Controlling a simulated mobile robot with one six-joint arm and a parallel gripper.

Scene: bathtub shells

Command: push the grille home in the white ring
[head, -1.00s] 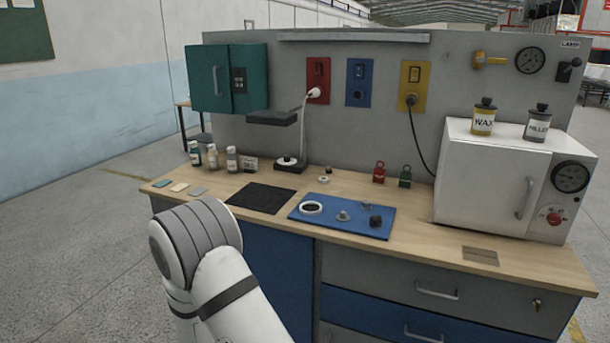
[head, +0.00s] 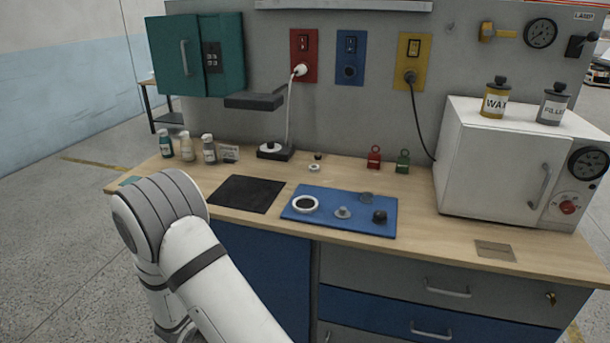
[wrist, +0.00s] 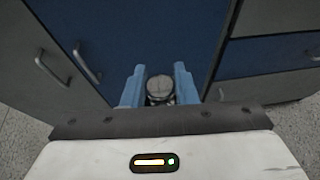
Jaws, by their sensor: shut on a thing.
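The white ring (head: 293,208) lies on the left part of a blue mat (head: 350,229) in the head view. I cannot tell what this piece is. My gripper is out of the head view, and no ring shows in the wrist view, only cabinet fronts and floor.
The blue mat also bears a small grey knobbed piece (head: 343,212), a dark knob (head: 379,216) and a thin round piece (head: 367,196). A black mat (head: 247,194) lies left of it.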

